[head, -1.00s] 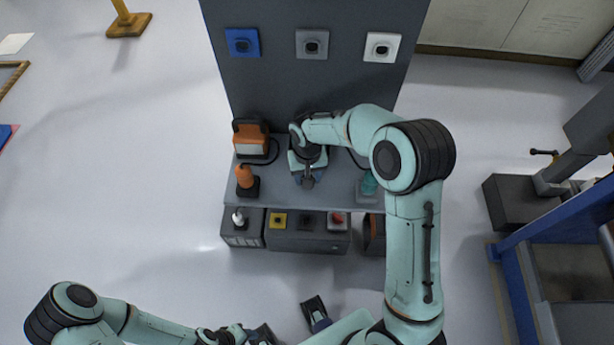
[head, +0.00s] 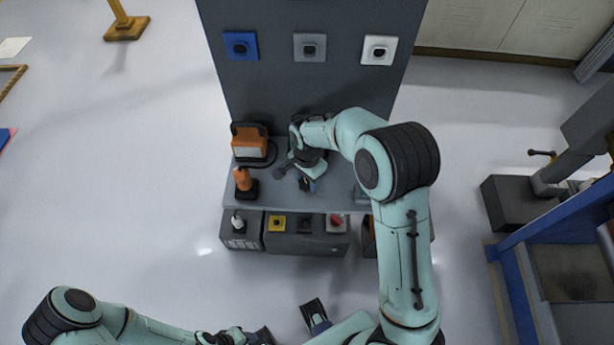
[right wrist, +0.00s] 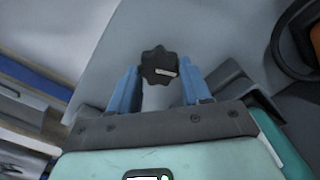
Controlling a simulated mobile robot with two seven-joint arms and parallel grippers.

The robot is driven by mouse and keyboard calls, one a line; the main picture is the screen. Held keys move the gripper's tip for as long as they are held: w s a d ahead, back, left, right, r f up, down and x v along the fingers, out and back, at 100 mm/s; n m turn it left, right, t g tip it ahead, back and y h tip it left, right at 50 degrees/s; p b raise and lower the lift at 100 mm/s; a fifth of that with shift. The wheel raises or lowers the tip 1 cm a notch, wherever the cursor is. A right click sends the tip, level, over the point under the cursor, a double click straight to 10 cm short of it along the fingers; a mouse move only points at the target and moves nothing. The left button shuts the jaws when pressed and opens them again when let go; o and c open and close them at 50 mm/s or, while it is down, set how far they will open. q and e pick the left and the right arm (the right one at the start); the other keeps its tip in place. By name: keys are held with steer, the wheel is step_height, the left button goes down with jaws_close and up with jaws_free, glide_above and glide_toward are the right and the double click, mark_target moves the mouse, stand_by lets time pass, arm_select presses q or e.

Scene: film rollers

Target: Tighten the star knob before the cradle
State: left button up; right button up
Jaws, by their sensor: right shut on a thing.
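In the head view my right gripper (head: 305,183) is low over the middle of the grey bench top; there the wrist hides the knob. I cannot pick out the cradle for sure. My left gripper (head: 238,337) is at the bottom edge of the head view, far from the bench; its jaws cannot be made out.
An orange lamp-like box (head: 250,146) and an orange bottle-like thing (head: 244,181) stand left on the bench (head: 270,200). A panel with blue (head: 241,45), grey and white (head: 378,50) plates rises behind. Coloured switches (head: 277,223) sit below the front edge.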

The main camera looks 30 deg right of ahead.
mark_target(308, 183)
arm_select(q)
steer(key=shift+w+r+p, duration=0.35)
steer(key=shift+r+p, duration=0.25)
steer(key=shift+r, duration=0.2)
arm_select(e)
steer(key=shift+r+m, duration=0.1)
steer(key=shift+m, duration=1.8)
steer(key=o, duration=1.1)
steer(key=shift+c, duration=0.2)
arm_select(q)
steer(key=shift+w+r+p, duration=0.25)
steer(key=shift+r+p, duration=0.2)
steer(key=shift+r, duration=0.05)
steer(key=shift+w+r+p, duration=0.25)
steer(key=shift+r+p, duration=0.15)
steer(key=shift+r, duration=0.1)
arm_select(e)
step_height(308, 183, up, 13)
steer(key=shift+r, duration=0.15)
arm_select(q)
steer(key=shift+s, duration=0.1)
arm_select(e)
steer(key=shift+s, duration=0.15)
